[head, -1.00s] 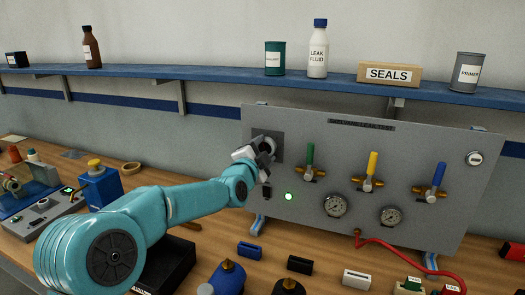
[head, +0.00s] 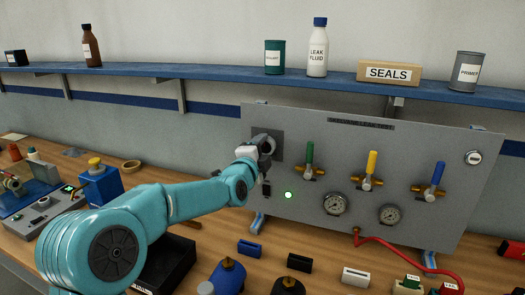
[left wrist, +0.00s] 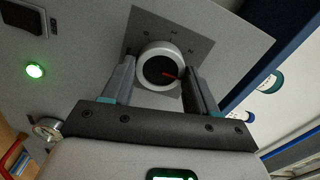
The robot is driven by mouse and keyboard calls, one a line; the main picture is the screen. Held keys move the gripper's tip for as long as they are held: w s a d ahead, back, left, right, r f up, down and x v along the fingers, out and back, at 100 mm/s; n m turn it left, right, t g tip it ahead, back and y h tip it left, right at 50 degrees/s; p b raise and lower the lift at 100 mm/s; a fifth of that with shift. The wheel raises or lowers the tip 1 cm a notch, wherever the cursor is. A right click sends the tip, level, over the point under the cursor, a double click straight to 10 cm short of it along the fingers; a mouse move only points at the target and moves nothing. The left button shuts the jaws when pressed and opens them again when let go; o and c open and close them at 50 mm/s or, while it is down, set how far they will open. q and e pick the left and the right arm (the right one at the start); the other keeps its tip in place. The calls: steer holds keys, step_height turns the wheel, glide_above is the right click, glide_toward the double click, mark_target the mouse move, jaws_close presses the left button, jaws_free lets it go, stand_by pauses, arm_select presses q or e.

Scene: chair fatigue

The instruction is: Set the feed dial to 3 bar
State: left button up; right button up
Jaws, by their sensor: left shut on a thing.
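The feed dial (head: 269,144), a round knob with a pale rim on a dark grey plate, is at the upper left of the panel. My left gripper (head: 263,150) is at the dial and partly covers it. In the left wrist view the dial (left wrist: 158,66) sits between the two fingers, which are shut on its sides. Its dark face carries a red pointer, directed to the lower right of that view. My right gripper is out of view.
The grey panel (head: 300,222) also carries green (head: 310,153), yellow (head: 372,163) and red-free blue (head: 438,174) valve levers, two gauges and a lit green lamp (head: 288,195). A red hose (head: 395,255) runs below. The bench front holds several small objects.

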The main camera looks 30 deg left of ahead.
arm_select(q)
steer(key=shift+r, duration=0.1)
steer(key=o, duration=1.1)
steer(key=shift+c, duration=0.2)
steer(key=b+v, duration=0.3)
steer(key=v, duration=1.3)
steer(key=shift+b, duration=0.4)
steer(key=shift+s, duration=0.15)
